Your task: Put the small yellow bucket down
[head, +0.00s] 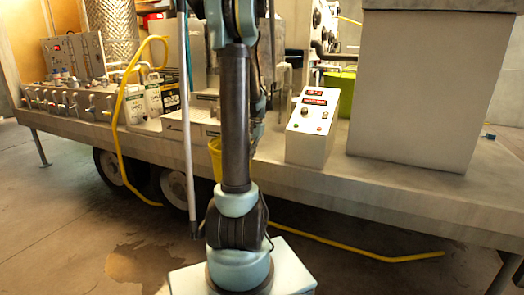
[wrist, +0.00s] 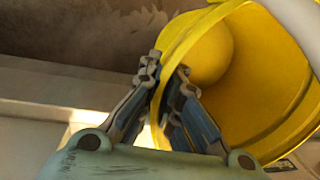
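The small yellow bucket (wrist: 262,75) fills the right of the wrist view, tilted, with its open mouth facing the camera. My gripper (wrist: 166,72) is shut on its rim, one finger outside and one inside the wall. In the head view a strip of the yellow bucket (head: 215,158) shows at the front edge of the trailer deck, mostly hidden behind my arm. My gripper is hidden there. I cannot tell whether the bucket touches the deck.
The trailer deck (head: 290,177) carries a white control box (head: 312,130), a large grey cabinet (head: 415,90), a green bin (head: 345,88) and white-labelled jugs (head: 135,104). A yellow hose (head: 119,150) hangs over the edge. Some bare deck lies beside the control box.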

